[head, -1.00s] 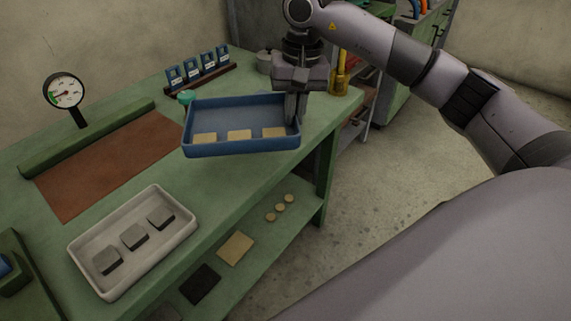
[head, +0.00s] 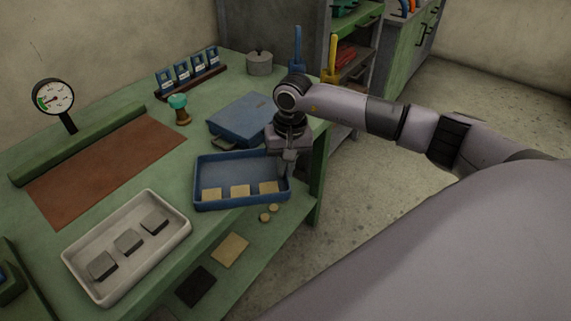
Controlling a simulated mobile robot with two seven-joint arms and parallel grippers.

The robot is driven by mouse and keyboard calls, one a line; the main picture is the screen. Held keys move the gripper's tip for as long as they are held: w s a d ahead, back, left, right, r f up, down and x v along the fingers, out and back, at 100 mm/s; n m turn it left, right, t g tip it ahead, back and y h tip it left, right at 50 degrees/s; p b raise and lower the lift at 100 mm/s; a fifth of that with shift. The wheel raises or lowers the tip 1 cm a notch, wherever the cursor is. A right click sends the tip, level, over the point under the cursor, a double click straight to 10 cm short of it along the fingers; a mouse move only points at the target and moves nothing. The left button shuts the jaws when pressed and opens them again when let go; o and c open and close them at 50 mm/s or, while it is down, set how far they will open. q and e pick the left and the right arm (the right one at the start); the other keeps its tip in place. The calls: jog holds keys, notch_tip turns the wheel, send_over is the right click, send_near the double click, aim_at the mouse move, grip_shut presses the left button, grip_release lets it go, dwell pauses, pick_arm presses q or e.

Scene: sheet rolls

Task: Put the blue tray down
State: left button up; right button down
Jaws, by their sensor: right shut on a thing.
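The blue tray (head: 222,203) is at the right end of the green workbench and holds three flat tan blocks (head: 240,191). It looks about level. Its front right part covers the bench's front edge in the picture; I cannot tell whether its base touches the bench top. My right gripper (head: 286,166) points down at the tray's right wall and is shut on it. The fingertips are partly hidden by the wall. My left gripper is not in view.
A white tray (head: 152,266) with three grey blocks stands at the front left of the workbench (head: 195,150). A blue case (head: 240,118) lies close behind the blue tray. A green-topped stamp (head: 180,108), brown mat (head: 105,168) and dial gauge (head: 53,97) are further left.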

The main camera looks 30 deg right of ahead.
jog(key=c, duration=1.7)
grip_release()
jog(key=shift+f, duration=0.15)
jog(key=o, duration=0.5)
jog(key=shift+r, duration=0.2)
